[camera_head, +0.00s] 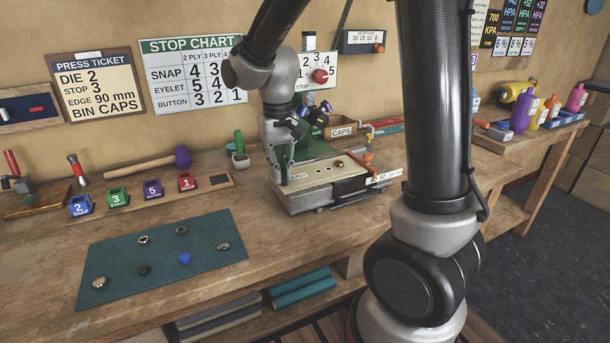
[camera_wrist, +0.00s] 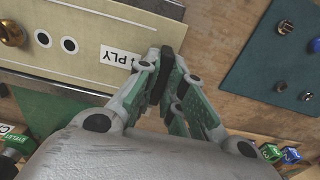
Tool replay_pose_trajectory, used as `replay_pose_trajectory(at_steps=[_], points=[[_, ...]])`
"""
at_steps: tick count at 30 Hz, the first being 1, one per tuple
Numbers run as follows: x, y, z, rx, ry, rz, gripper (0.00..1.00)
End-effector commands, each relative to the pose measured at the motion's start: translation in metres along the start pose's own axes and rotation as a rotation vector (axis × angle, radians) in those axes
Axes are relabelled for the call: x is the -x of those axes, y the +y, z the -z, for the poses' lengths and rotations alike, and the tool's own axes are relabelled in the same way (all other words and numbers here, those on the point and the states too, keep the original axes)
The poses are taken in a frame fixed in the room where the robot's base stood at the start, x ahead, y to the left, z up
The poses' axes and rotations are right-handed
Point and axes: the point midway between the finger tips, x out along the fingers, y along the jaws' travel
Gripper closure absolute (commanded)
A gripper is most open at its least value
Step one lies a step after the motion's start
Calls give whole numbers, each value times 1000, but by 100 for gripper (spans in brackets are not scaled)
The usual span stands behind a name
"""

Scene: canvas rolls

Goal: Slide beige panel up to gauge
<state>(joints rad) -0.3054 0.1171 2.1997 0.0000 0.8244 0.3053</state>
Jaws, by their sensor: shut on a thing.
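The beige panel (camera_head: 322,174) lies flat on the press bed in the head view, with ringed holes and a brass cap near its far end. In the wrist view the panel (camera_wrist: 85,62) shows two ringed holes, a brass cap (camera_wrist: 12,33) and a white PLY label. My gripper (camera_wrist: 165,62) is shut on the panel's edge beside that label; the exact grip is partly hidden by the fingers. The gauge seems to be the pale scale bar (camera_head: 384,177) with orange parts at the bed's right end. Whether the panel touches it I cannot tell.
A teal mat (camera_head: 150,272) with several snap parts lies front left. A CAPS bin (camera_head: 343,132) is behind the press. Bottles (camera_head: 525,112) stand far right.

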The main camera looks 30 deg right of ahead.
Motion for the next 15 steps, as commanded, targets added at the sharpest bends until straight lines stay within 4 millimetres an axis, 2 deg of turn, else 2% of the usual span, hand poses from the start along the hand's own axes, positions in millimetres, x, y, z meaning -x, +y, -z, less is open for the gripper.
replay_pose_trajectory(at_steps=[8,9,12,15], points=[[0,1,0,0,0,0,100],[0,1,0,0,0,0,82],[0,1,0,0,0,0,64],[0,1,0,0,0,0,64]])
